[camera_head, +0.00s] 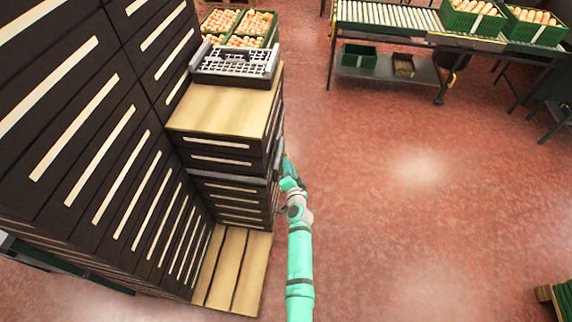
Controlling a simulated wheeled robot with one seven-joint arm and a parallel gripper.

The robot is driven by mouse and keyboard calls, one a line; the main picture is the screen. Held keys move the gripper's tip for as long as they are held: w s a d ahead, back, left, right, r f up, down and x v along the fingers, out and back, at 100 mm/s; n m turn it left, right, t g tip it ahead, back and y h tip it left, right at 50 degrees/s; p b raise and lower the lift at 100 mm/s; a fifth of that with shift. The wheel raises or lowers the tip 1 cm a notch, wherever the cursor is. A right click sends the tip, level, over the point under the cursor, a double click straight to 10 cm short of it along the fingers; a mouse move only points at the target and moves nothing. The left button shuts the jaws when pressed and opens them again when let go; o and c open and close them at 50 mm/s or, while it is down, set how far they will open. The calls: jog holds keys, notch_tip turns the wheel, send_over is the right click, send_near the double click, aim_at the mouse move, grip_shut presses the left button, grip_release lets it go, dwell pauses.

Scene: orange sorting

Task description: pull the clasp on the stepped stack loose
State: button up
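The stepped stack (226,195) is made of dark slatted crates with light slots, standing on a pale wooden pallet (240,272). A grey band (232,178) runs round it at mid height, below the upper crates. My teal arm reaches up from the bottom of the picture along the stack's right side. My gripper (287,165) is at the right face, close to the band's level. I cannot tell whether it touches the stack. Its fingers are too small and partly hidden to show open or shut. I cannot make out the clasp; that right face is mostly turned away.
A taller wall of dark crates (95,130) stands to the left. A grey crate (236,64) sits on the stack's wooden top (222,112). Green crates of oranges (250,28) stand behind. A roller conveyor (390,17) is at the back right.

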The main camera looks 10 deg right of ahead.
jog(key=shift+w+a+f, duration=0.1)
jog(key=shift+w+a, duration=0.15)
jog(key=shift+w, duration=0.25)
jog(key=shift+w+a+f, duration=0.1)
jog(key=shift+w+a, duration=0.1)
jog(key=shift+w, duration=0.3)
jog(key=shift+a, duration=0.2)
jog(key=shift+w+d, duration=0.1)
jog(key=shift+d, duration=0.05)
